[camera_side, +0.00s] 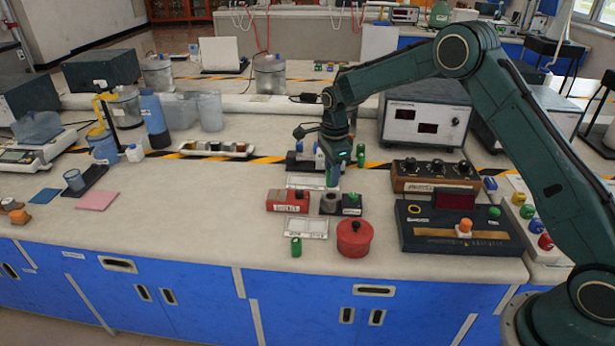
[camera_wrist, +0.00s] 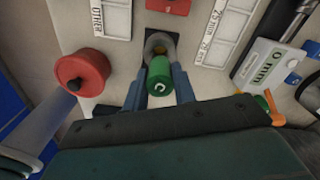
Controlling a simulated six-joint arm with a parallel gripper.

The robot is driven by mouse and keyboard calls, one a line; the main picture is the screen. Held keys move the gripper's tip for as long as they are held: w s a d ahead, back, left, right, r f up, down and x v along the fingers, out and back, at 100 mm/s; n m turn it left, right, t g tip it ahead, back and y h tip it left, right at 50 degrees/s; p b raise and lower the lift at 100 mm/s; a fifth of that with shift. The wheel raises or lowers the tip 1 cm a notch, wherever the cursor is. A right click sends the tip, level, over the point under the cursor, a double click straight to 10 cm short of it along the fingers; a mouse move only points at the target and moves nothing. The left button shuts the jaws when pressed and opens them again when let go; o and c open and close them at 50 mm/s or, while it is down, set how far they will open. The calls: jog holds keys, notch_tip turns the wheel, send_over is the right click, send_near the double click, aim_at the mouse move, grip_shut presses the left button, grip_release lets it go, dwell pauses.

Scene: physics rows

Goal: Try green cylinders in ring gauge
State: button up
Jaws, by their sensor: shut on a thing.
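My gripper (camera_side: 333,166) is shut on a green cylinder (camera_wrist: 159,78), which points down between the two blue-grey fingers in the wrist view. The grey ring gauge (camera_wrist: 153,43) sits on a dark base just beyond the cylinder's end there. In the side view the ring gauge (camera_side: 328,203) is directly below the held cylinder (camera_side: 332,179). The cylinder's lower end looks slightly above the ring; I cannot tell whether they touch. Another green cylinder (camera_side: 296,247) stands on the bench at the front. A green-topped dark block (camera_side: 352,204) is right of the gauge.
A red pot (camera_side: 354,238) stands close in front of the gauge, and a red labelled block (camera_side: 288,201) is left of it. Labelled white trays lie in front (camera_side: 305,229) and behind (camera_side: 305,182). A dark control box (camera_side: 458,229) is at right.

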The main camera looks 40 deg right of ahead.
jog(key=shift+f, duration=1.5)
jog(key=shift+f, duration=0.45)
dwell(0.6)
jog(key=o, duration=1.4)
jog(key=shift+r, duration=0.1)
jog(key=shift+r, duration=3.9)
